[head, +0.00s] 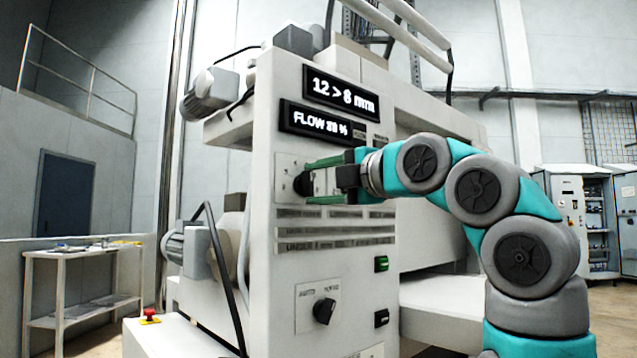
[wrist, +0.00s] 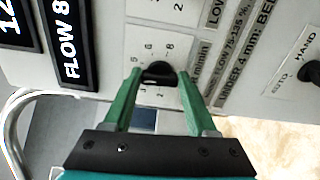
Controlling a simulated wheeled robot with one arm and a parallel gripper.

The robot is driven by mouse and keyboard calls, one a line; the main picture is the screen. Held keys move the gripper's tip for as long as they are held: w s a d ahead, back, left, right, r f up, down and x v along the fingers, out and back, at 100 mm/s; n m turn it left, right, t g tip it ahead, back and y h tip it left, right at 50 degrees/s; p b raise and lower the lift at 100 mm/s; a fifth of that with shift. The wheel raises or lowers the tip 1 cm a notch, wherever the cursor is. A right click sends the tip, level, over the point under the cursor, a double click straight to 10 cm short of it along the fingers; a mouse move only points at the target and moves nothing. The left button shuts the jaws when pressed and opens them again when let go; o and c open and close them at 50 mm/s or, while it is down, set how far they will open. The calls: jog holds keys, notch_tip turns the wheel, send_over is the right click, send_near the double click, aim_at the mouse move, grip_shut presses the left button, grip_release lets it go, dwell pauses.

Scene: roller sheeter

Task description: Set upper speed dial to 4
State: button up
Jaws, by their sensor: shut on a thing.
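A black dial knob (wrist: 158,72) sits on a white plate with printed numbers around it. My gripper (wrist: 157,80) has its two green fingers on either side of the knob and is shut on it. In the head view, my gripper (head: 312,182) reaches the machine's front panel from the right, and the dial knob (head: 301,184) shows dark between the fingertips. In the wrist view the panel appears turned sideways. I cannot tell which number the pointer faces.
A second numbered plate (wrist: 172,12) is beside this dial. Two displays (head: 341,93) above read "12 > 8 mm" and a blurred "FLOW" percentage. Below are a hand/auto selector (head: 324,311) and a green button (head: 381,264). A red emergency button (head: 150,315) is at lower left.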

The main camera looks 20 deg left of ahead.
jog(key=shift+a+n, duration=0.1)
jog(key=shift+n, duration=1.5)
jog(key=shift+f, duration=0.1)
jog(key=o, duration=1.4)
jog(key=shift+c, duration=0.2)
jog(key=shift+s, duration=0.1)
jog(key=b+v, duration=0.1)
jog(key=v, duration=0.6)
jog(key=shift+d, duration=0.4)
jog(key=shift+s, duration=0.1)
